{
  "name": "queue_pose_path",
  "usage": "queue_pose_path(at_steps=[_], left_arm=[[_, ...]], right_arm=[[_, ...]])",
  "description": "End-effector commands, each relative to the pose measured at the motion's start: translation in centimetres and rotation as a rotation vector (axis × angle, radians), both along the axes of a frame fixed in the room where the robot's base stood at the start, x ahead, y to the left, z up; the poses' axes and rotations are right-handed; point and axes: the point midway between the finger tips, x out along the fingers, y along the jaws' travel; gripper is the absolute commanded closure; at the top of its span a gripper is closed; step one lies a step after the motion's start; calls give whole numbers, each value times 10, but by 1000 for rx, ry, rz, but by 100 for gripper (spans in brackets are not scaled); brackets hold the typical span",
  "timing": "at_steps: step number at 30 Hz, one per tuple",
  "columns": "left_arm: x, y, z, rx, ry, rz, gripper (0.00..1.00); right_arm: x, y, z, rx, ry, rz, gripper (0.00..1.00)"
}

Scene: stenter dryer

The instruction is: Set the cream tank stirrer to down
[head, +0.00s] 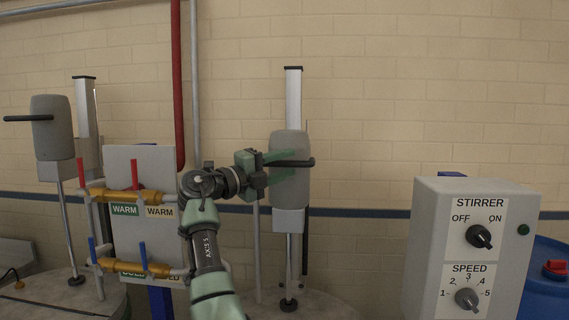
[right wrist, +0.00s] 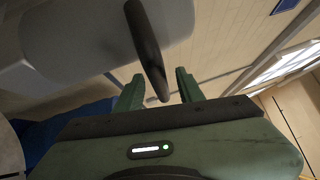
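A stirrer with a grey motor head (head: 290,145) stands on a pale post in the middle of the head view; its shaft runs down to a tank top. My right gripper (head: 288,164) is at this head, fingers open, one above and one below the bar. In the right wrist view the handle (right wrist: 148,45) reaches between the spread fingers (right wrist: 158,90), with gaps visible. A similar stirrer (head: 52,130) stands at left. I cannot tell from tank colour which one is the cream tank's. My left gripper is not in view.
A grey control box (head: 425,240) with STIRRER and SPEED knobs stands at right. A panel (head: 143,165) with brass valves and red and blue levers stands left of my arm. A blue drum (head: 548,280) is at far right. Brick wall lies behind.

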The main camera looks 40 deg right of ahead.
Motion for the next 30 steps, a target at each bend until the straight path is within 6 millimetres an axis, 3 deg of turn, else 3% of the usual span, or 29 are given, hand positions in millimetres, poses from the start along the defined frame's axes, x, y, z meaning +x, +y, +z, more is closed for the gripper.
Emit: queue_pose_path(at_steps=[1,5,6,30], left_arm=[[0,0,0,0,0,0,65],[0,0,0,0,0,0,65],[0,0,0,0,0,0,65],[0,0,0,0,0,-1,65]], right_arm=[[0,0,0,0,0,0,62],[0,0,0,0,0,0,98],[0,0,0,0,0,0,100],[0,0,-1,2,1,-1,100]])
